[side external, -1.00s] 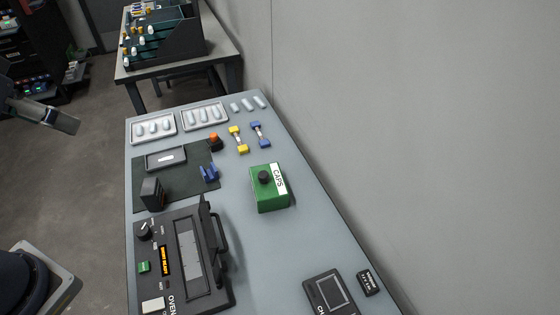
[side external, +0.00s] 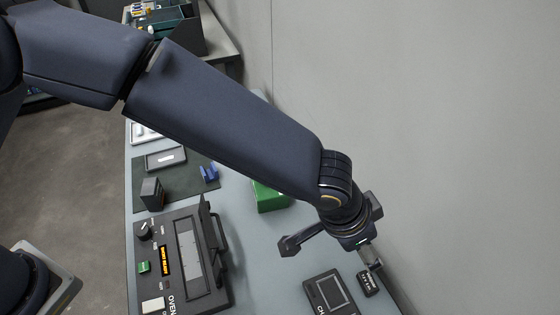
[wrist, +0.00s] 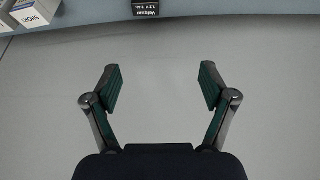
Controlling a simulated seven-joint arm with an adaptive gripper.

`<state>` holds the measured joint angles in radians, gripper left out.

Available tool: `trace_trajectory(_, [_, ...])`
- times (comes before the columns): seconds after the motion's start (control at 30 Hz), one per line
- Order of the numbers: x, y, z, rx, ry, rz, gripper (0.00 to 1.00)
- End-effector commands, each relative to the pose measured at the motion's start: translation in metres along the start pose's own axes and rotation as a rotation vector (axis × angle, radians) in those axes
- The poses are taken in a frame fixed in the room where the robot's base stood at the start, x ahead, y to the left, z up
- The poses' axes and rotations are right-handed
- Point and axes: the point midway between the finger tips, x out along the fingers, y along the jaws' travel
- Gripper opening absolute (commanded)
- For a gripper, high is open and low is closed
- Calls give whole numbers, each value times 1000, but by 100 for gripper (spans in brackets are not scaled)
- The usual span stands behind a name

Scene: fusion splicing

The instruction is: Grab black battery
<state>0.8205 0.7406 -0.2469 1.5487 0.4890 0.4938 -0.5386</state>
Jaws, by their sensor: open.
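The black battery (side external: 369,283) is a small dark block with white print, lying near the table's right edge in the side external view. In the wrist view the battery (wrist: 146,8) shows at the top edge, partly cut off, ahead of the fingertips and almost centred. My gripper (side external: 331,253) is above the table's right side, close to the battery, with one finger out to the left. In the wrist view my gripper (wrist: 160,88) is open, its fingers wide apart with nothing between them.
The dark charger (side external: 330,292) sits just left of the battery. The oven box (side external: 190,260) is further left, and the green box (side external: 270,197) is partly hidden by my arm. The grey wall (side external: 450,120) stands close on the right. A box marked SHORT (wrist: 32,14) shows in the wrist view.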

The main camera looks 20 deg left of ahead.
Motion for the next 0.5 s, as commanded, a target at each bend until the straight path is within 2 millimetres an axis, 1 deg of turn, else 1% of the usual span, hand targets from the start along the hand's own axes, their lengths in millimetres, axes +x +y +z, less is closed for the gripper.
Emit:
trace_trajectory(0.03, [8, 10, 9, 17, -20, 7, 83])
trace_trajectory(0.13, [17, 20, 14, 34, -29, 14, 83])
trace_trajectory(0.17, [21, 21, 14, 35, -30, 14, 83])
trace_trajectory(0.27, [41, 20, 15, 34, -31, 13, 83])
trace_trajectory(0.4, [75, 20, 17, 33, -31, 13, 83])
trace_trajectory(0.5, [97, 21, 17, 32, -29, 13, 83])
